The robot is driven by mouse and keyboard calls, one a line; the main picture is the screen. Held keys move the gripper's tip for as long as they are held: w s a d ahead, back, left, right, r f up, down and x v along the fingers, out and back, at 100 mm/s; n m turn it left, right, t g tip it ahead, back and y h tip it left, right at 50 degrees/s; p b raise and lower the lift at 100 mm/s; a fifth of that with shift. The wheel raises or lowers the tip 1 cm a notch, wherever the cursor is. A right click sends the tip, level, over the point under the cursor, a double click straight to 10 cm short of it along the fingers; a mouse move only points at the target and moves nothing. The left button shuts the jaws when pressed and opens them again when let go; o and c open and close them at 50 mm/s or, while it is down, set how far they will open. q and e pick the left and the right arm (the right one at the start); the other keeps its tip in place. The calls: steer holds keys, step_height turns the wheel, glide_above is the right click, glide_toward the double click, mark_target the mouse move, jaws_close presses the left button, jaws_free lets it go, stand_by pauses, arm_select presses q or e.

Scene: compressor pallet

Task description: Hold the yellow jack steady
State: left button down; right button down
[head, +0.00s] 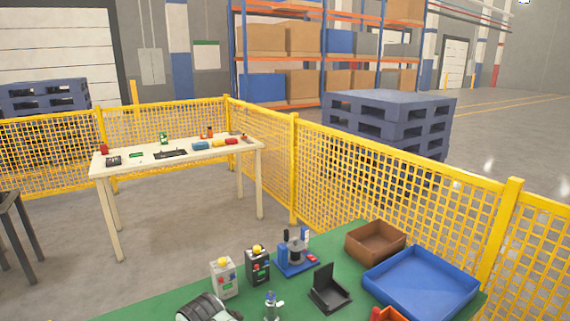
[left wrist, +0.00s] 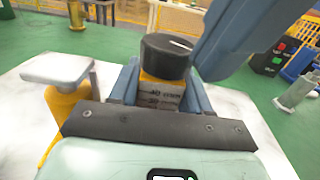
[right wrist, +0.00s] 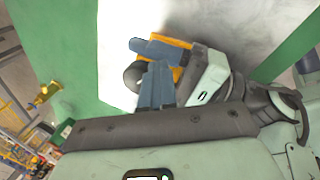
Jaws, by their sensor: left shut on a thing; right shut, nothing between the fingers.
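The yellow jack (left wrist: 149,82), with a black round knob (left wrist: 168,55) on top and a marked scale on its face, stands between the blue-grey fingers of my left gripper (left wrist: 158,95). That gripper is shut on it. In the right wrist view the yellow jack (right wrist: 181,71) shows over a pale surface, partly hidden by fingers. My right gripper (right wrist: 155,85) is shut and empty, close beside the jack's knob; I cannot tell whether it touches. Part of it looms as a large blue-grey shape at the upper right of the left wrist view.
A yellow post with a pale flat top (left wrist: 58,68) stands left of the held jack. The green table (head: 145,313) carries a blue tray (head: 420,284), a brown bin (head: 375,240), a black bracket (head: 329,290) and small boxes with yellow buttons (head: 224,278). Yellow mesh fencing (head: 400,200) runs behind.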

steer(key=shift+s+a, duration=0.25)
steer(key=shift+s, duration=0.4)
steer(key=shift+s+a, duration=0.2)
steer(key=shift+s, duration=0.1)
steer(key=shift+s+a, duration=0.2)
steer(key=shift+s, duration=0.05)
steer(key=shift+s+a, duration=0.15)
steer(key=shift+a, duration=0.05)
steer(key=shift+d, duration=0.1)
stand_by(0.3)
steer(key=a+v, duration=0.1)
steer(key=v, duration=0.4)
steer(key=shift+d+r, duration=0.25)
steer(key=shift+r, duration=0.3)
